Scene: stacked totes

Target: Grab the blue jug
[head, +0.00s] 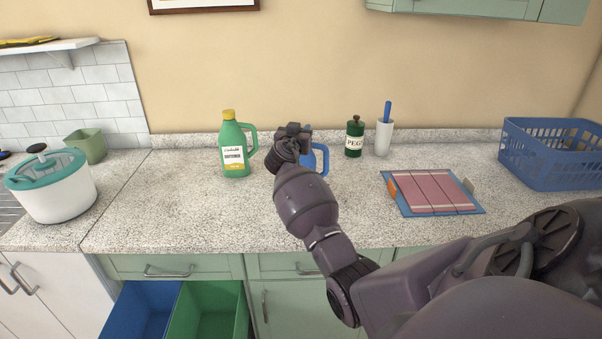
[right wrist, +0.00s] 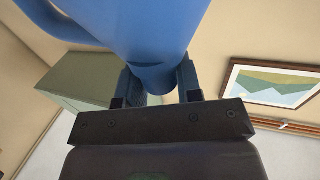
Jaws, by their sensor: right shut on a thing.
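The blue jug (head: 322,158) is at the back of the counter in the head view, mostly hidden behind my right gripper. Its handle shows on the right. In the right wrist view the blue jug (right wrist: 150,28) fills the top middle, with its handle at the upper left. My right gripper (head: 293,133) is shut on the jug. In the right wrist view the two fingers of my right gripper (right wrist: 159,82) are on either side of the jug. I cannot tell whether the jug's base touches the counter. My left gripper is not in view.
A green jug (head: 234,148) stands left of the gripper. A green canister (head: 354,138) and a white holder (head: 383,139) stand to the right. Farther right are a tray (head: 397,196) and a blue basket (head: 553,165). A white pot (head: 58,192) stands at left. Open bins (head: 207,310) are below.

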